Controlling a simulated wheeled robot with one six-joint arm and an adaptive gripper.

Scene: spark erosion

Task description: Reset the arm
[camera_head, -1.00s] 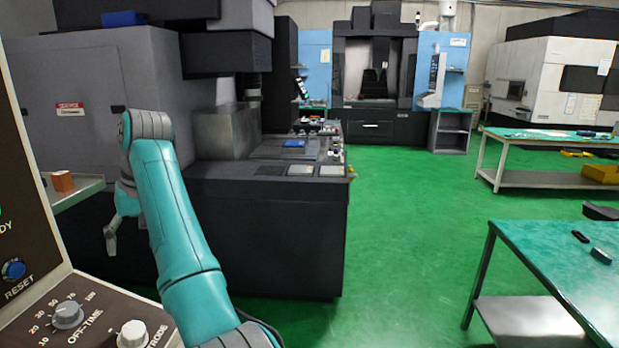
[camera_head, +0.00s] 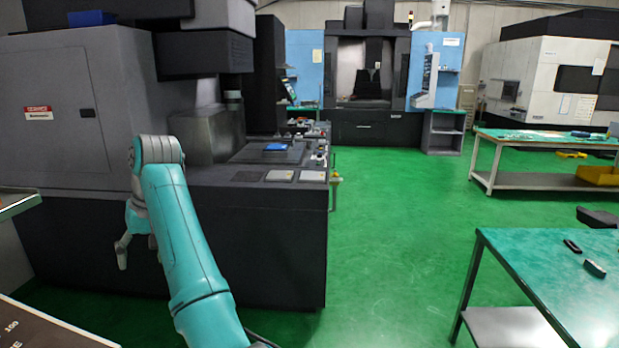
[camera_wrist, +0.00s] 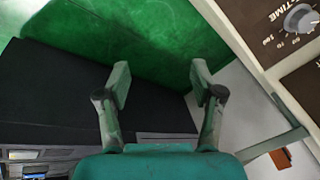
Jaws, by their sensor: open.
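My teal arm rises from the bottom of the head view and bends over, with my gripper (camera_head: 136,250) hanging down left of its forearm. In the wrist view my gripper (camera_wrist: 160,88) has its two fingers spread apart, with nothing between them. Below the fingers show the green floor (camera_wrist: 150,30) and a dark machine base (camera_wrist: 60,85). My gripper touches nothing that I can see.
A dark grey machine (camera_head: 255,230) stands close behind the arm, with a blue block (camera_head: 277,147) on its top. A control panel (camera_wrist: 285,60) with a knob is near at right in the wrist view. A green-topped table (camera_head: 560,262) stands at right. Green floor between is clear.

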